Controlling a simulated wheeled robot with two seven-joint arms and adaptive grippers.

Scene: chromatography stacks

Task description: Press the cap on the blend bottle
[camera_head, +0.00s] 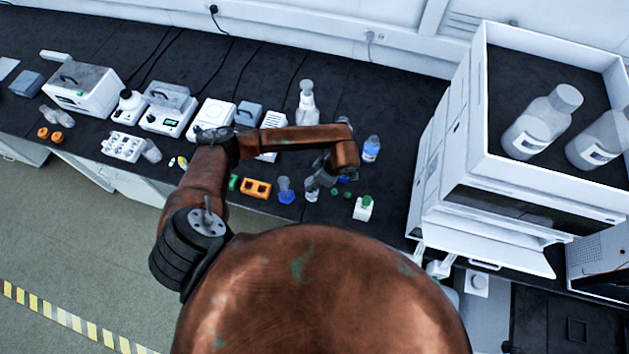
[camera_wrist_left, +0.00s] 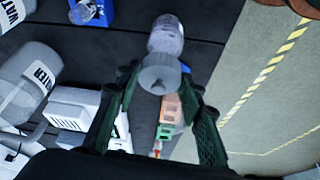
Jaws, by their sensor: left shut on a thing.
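My left gripper (camera_head: 324,177) is low over the dark bench, right of the middle, its fingers pointing down. In the left wrist view its two green fingers (camera_wrist_left: 160,80) are shut on a grey round cap (camera_wrist_left: 158,72). A clear bottle with a pale label, likely the blend bottle (camera_wrist_left: 167,36), is directly beyond the cap and in line with it. In the head view this bottle (camera_head: 312,190) stands right at the gripper and is partly hidden. I cannot tell whether the cap touches the bottle's neck. My right gripper is out of view.
An orange rack (camera_head: 257,188) and a blue-based vessel (camera_head: 286,191) stand left of the gripper. A white bottle with a green cap (camera_head: 363,208) and a small blue bottle (camera_head: 371,149) stand to the right. A large white instrument stack (camera_head: 470,130) bounds the right side.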

